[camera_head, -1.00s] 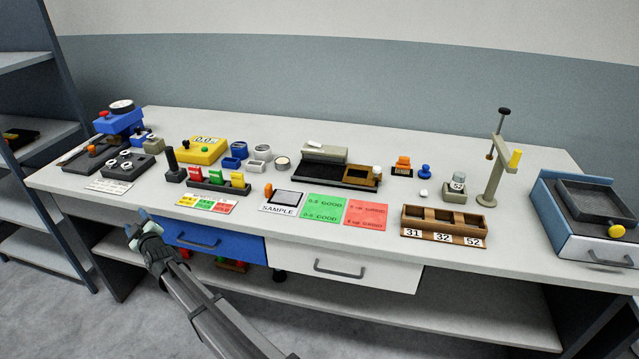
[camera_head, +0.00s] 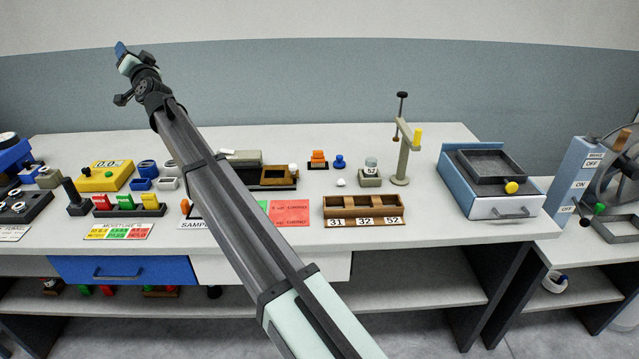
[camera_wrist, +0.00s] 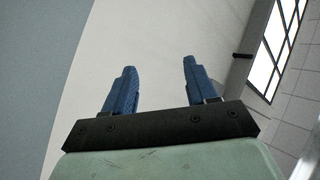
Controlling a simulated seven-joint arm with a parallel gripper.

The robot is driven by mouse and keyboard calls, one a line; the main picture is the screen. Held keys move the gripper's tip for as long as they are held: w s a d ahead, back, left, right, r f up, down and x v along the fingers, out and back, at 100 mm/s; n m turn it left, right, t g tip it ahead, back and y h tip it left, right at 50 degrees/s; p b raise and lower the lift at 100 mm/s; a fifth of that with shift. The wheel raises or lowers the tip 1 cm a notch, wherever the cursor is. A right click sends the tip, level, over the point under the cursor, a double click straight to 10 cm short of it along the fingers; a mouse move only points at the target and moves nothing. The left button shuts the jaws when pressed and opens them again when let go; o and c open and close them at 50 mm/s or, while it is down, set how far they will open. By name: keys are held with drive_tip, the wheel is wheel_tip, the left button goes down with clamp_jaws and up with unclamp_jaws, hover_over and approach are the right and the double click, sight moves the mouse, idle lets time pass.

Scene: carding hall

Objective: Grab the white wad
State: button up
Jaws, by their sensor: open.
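A small white wad (camera_head: 340,183) lies on the bare table top in the head view, behind the wooden three-part tray and left of the small weight on its olive block. My gripper (camera_head: 121,50) is raised high at the upper left of the head view, against the wall and far from the wad. In the wrist view, its two blue fingers (camera_wrist: 160,70) stand apart with nothing between them. That view shows only wall, ceiling and a window, not the wad.
The wooden tray (camera_head: 364,207) labelled 31, 32, 52 stands in front of the wad. An olive stand (camera_head: 403,160) and the block with the weight (camera_head: 370,178) are to its right. A blue knob (camera_head: 339,161) is behind it. My arm crosses the table's left-middle part.

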drive_tip(key=w+d+r+m, duration=0.45)
drive_tip(key=d+r, duration=0.45)
drive_tip(key=d, duration=0.3)
drive_tip(key=w+d+f+g+h, duration=0.1)
drive_tip(key=w+d+f+g, duration=0.25)
drive_tip(key=f, duration=0.35)
drive_tip(key=w+d+f+g+h, duration=0.1)
drive_tip(key=w+d+f+g, duration=0.15)
drive_tip(key=d+f, duration=0.35)
drive_tip(key=m+g+h, duration=1)
drive_tip(key=m+g, duration=0.2)
hover_over(341, 183)
drive_tip(key=w, duration=0.1)
wheel_tip(341, 183, down, 25)
wheel_tip(341, 183, down, 14)
drive_tip(key=shift+w+d+r, duration=0.1)
drive_tip(key=shift+r, duration=0.1)
